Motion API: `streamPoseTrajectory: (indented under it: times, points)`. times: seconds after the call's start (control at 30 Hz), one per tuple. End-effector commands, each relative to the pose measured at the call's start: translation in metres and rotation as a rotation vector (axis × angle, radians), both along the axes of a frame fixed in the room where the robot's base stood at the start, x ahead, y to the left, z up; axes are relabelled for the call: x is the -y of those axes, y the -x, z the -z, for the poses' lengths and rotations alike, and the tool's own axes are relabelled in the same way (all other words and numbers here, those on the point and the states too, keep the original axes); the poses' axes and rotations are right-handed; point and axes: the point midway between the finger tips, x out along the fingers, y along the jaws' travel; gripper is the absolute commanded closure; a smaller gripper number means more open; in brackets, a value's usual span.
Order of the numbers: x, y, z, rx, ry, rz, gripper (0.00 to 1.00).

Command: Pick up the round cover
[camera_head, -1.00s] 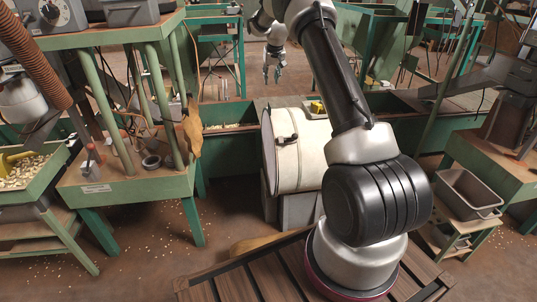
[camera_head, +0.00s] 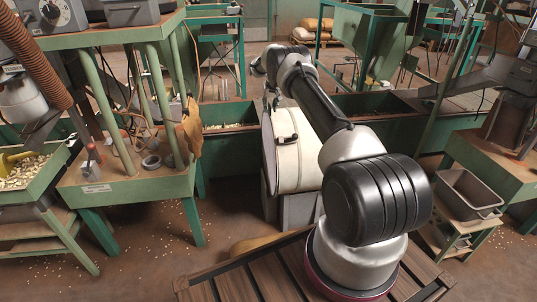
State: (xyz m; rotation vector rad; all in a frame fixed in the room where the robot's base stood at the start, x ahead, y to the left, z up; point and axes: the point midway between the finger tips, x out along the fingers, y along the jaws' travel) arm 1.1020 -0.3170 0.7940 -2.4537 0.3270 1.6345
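A cream drum (camera_head: 296,152) lies on its side on a grey stand in the middle. Its round end faces left and shows only as a thin edge; I cannot tell whether this end is the round cover. A small dark round piece (camera_head: 151,162) sits on the green bench at left. My arm reaches from the lower right over the drum, with its wrist bent down behind the drum's upper left. My gripper (camera_head: 271,99) shows only as a small dark part by the drum's top left edge. Its fingers and anything in them cannot be made out.
A green bench (camera_head: 125,187) with posts stands left of the drum. A long green trough (camera_head: 228,145) runs behind it. Scattered nuts lie on the open floor at left.

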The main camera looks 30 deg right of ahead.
Motion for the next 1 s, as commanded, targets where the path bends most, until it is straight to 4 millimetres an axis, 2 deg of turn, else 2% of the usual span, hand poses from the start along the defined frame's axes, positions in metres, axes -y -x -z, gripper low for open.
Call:
streamPoseTrajectory:
  times: [0.17,0.33,1.0]
  points:
    - [0.0000,-0.0002,-0.0005,0.001,0.000,0.000,0.69]
    - [0.0000,-0.0002,-0.0006,0.001,0.000,0.000,1.00]
    - [-0.0007,-0.0001,-0.0056,0.003,0.001,-0.001,1.00]
